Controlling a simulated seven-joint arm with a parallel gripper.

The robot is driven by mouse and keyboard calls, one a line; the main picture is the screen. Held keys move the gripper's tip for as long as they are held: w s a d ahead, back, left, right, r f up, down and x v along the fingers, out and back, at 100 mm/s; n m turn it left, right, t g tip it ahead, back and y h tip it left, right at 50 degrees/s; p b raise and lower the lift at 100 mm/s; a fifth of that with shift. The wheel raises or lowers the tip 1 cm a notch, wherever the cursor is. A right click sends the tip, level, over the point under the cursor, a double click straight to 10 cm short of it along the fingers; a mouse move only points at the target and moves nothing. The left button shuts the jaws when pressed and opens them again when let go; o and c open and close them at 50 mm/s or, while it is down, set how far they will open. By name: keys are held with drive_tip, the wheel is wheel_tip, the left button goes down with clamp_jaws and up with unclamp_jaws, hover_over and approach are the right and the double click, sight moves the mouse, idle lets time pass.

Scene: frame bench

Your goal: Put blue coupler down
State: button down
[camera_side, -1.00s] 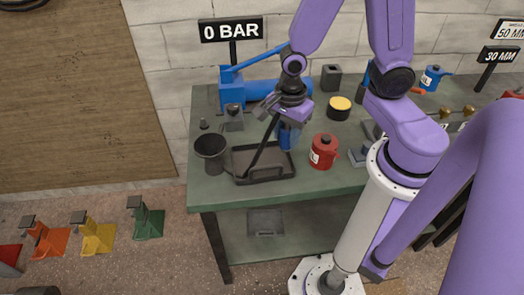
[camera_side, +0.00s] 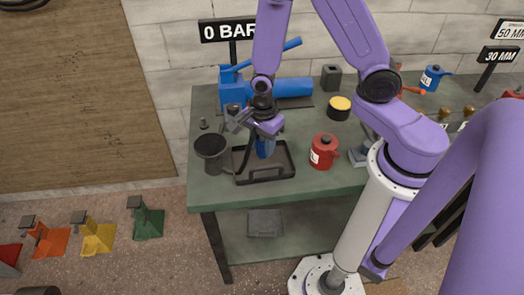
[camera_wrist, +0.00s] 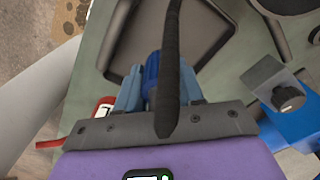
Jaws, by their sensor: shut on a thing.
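The blue coupler (camera_side: 265,148) is held upright in my gripper (camera_side: 264,138) over the dark tray (camera_side: 284,172) on the green bench. In the wrist view the blue coupler (camera_wrist: 152,72) sits between the two blue-grey fingers of my gripper (camera_wrist: 158,92), partly hidden by a thick black hose. The tray (camera_wrist: 120,58) shows beyond the fingertips there. I cannot tell whether the coupler's lower end touches the tray floor.
A black cup (camera_side: 210,150) stands left of the tray and a red pot (camera_side: 323,151) stands right of it. A blue hand pump (camera_side: 290,88) lies behind. A black tin with a yellow lid (camera_side: 339,107) is at the back right. The bench's front edge is close to the tray.

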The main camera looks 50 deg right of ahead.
drive_tip(key=shift+w+f, duration=0.15)
drive_tip(key=shift+f, duration=1.55)
drive_tip(key=shift+f, duration=0.1)
drive_tip(key=c, duration=0.7)
unclamp_jaws()
